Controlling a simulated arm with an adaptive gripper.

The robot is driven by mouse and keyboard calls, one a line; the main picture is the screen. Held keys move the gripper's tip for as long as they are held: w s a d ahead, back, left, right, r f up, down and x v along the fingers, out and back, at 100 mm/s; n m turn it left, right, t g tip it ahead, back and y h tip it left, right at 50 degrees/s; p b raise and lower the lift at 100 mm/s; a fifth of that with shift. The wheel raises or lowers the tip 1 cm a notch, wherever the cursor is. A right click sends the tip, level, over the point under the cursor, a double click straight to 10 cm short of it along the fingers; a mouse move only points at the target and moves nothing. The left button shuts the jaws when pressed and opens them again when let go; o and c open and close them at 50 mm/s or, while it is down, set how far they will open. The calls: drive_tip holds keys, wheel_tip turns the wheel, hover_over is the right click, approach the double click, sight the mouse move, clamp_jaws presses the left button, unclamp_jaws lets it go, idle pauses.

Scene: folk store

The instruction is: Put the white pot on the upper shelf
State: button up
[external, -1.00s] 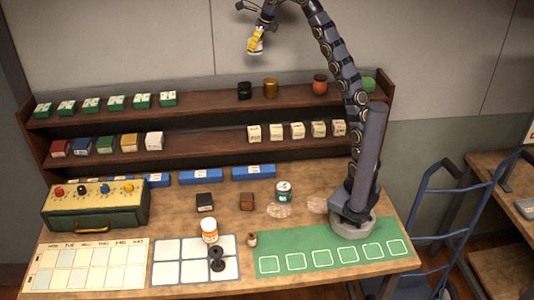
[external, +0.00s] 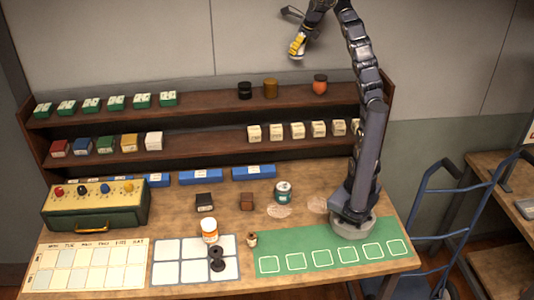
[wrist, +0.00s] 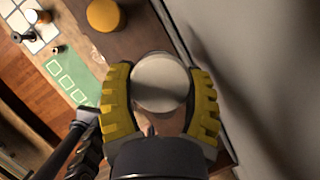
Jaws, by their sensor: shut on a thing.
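The white pot (wrist: 160,82) is between the yellow fingers of my gripper (wrist: 160,95) in the wrist view, its pale round top facing the camera. In the external view my gripper (external: 297,47) is high in front of the wall, above the upper shelf (external: 205,104). The pot is too small there to make out clearly. There is a bare gap between the gold and orange-red pots.
Several green-and-white boxes (external: 117,103) line the left of the upper shelf. The lower shelf (external: 200,148) holds coloured boxes at left and cream boxes at right. The bench below carries a teal jar (external: 283,191), an orange-and-white bottle (external: 209,231) and a green case (external: 95,213).

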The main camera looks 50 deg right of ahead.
drive_tip(key=m, duration=0.2)
hover_over(339, 90)
drive_tip(key=s, duration=0.1)
wheel_tip(339, 90, down, 4)
drive_tip(key=f, duration=0.1)
drive_tip(key=shift+h, duration=0.4)
drive_tip(key=shift+s+f, duration=0.15)
drive_tip(key=shift+f, duration=1.7)
drive_tip(key=shift+s+f, duration=0.15)
drive_tip(key=shift+f, duration=1.7)
drive_tip(key=shift+f, duration=0.1)
drive_tip(key=o, duration=1.1)
drive_tip(key=shift+f, duration=0.1)
drive_tip(key=v, duration=1.2)
drive_tip(key=shift+r, duration=0.25)
